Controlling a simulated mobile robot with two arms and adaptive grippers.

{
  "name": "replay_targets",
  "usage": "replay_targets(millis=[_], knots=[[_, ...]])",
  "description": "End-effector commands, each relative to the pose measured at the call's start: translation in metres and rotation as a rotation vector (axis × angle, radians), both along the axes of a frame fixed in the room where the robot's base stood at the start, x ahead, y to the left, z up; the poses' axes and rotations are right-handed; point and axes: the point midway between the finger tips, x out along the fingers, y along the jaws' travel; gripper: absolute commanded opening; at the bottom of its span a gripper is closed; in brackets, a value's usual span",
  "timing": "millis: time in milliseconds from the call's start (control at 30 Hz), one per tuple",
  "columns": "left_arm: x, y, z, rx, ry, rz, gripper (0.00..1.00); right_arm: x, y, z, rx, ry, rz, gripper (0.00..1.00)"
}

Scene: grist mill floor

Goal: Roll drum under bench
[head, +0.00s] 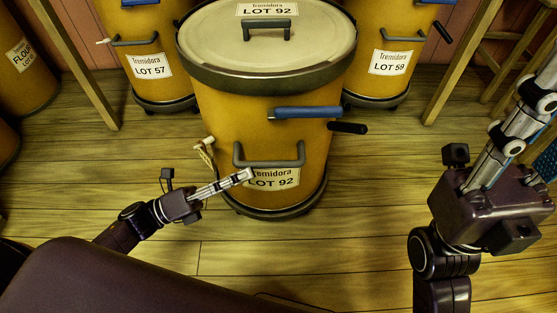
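A yellow-orange drum (230,118) labelled LOT 92 stands upright in the middle on a dark round base. It has a pale lid (205,40) with a handle, a grey front bar handle (270,164), a blue-and-black lever (308,112) and a cord on its left. My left gripper (246,176) is at the drum's front, just below the left end of the bar handle; contact and finger gap are unclear. My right gripper (532,105) is at the right, apart from the drum and cut by the frame edge. Splayed wooden legs, perhaps the bench's (75,65), flank the drums; no top shows.
Drums LOT 57 (160,92) and LOT 59 (378,87) stand behind, left and right, between the wooden legs. A FLOUR drum (22,85) is at the far left. A wooden stool-like frame (500,75) is at the right. The plank floor (330,240) in front is clear.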

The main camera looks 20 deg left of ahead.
Motion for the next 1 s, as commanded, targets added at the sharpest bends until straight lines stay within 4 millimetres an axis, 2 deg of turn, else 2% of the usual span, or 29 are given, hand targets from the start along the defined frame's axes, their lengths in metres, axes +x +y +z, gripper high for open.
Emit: replay_targets(millis=[200,400,767,1000], knots=[[0.02,-0.03,0.007,-0.003,-0.005,-0.003,0.3,-0.001,0.001,0.002,-0.002,-0.029,-0.002,0.33],[0.034,-0.049,0.012,-0.002,-0.003,0.0,0.3,-0.002,0.001,0.006,-0.004,-0.05,-0.003,0.33],[0.038,-0.054,0.015,-0.001,-0.001,0.0,0.3,-0.002,0.002,0.007,-0.006,-0.05,-0.002,0.33],[0.038,-0.054,0.015,-0.001,-0.001,0.0,0.05,-0.002,0.002,0.007,-0.006,-0.05,-0.002,0.33]])
